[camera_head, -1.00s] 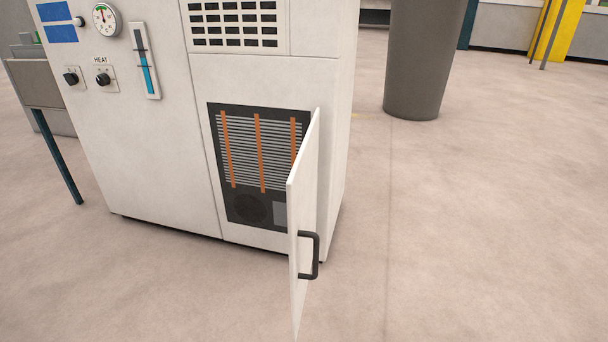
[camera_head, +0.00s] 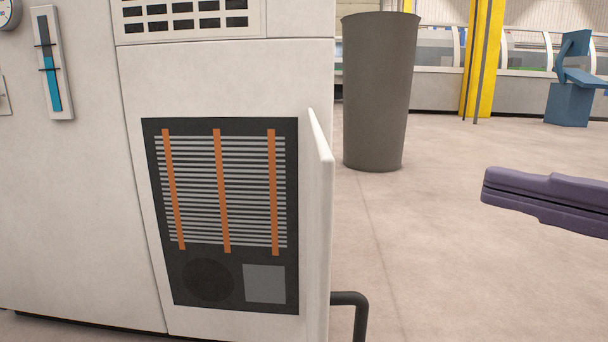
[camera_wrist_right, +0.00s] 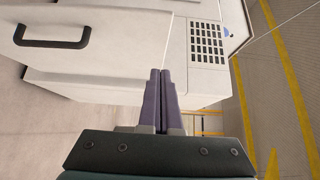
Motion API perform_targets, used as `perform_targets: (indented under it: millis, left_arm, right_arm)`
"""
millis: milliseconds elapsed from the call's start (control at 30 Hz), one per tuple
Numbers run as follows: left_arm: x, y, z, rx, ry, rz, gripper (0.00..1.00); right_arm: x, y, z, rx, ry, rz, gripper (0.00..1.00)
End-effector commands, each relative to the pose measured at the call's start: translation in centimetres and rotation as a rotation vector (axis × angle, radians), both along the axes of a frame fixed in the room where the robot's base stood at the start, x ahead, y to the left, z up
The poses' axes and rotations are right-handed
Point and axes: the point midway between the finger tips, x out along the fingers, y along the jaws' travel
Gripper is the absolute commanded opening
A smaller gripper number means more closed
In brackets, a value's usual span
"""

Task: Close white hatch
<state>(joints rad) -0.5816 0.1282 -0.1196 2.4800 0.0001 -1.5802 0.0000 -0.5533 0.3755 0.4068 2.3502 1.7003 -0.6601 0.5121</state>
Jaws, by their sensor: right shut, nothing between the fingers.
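The white hatch (camera_head: 319,220) is a flat door hinged on the white cabinet. In the head view it stands open, seen almost edge-on, swung out toward me. Its black bar handle (camera_head: 350,305) sticks out low on the right side, partly cut off by the bottom edge. The dark opening (camera_head: 222,215) behind it shows grey slats and orange strips. My right gripper (camera_head: 488,187) is to the right of the hatch, apart from it, with purple fingers pointing left. In the right wrist view the fingers (camera_wrist_right: 160,76) are shut and empty; the handle (camera_wrist_right: 50,32) shows upper left. My left gripper is not in view.
A tall grey bin (camera_head: 378,95) stands on the floor behind the hatch to the right. A yellow post (camera_head: 482,60) and a blue chair-like object (camera_head: 570,85) are farther back. The floor between hatch and right gripper is clear.

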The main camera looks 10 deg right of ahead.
Motion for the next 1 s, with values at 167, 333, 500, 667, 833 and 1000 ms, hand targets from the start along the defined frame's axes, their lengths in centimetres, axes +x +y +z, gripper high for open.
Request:
perform_targets:
  millis: [167,333,500,667,833,1000]
  left_arm:
    - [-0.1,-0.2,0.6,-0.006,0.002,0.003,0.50]
    - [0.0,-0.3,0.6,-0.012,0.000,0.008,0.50]
    - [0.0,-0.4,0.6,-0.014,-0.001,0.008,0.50]
    - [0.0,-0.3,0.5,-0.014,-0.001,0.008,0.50]
    - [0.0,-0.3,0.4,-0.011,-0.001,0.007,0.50]
    - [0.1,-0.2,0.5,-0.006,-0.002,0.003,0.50]
  right_arm:
    - [3.2,2.1,0.3,0.002,-0.006,0.001,0.00]
    - [5.9,4.0,0.2,0.002,-0.005,0.001,0.00]
    - [6.5,6.5,0.0,0.003,-0.001,0.001,0.00]
    - [6.7,7.7,-0.1,0.000,0.000,0.000,0.00]
    - [6.8,8.1,-0.1,-0.002,0.001,0.000,0.00]
    - [6.8,8.0,-0.1,-0.002,0.001,0.000,0.00]
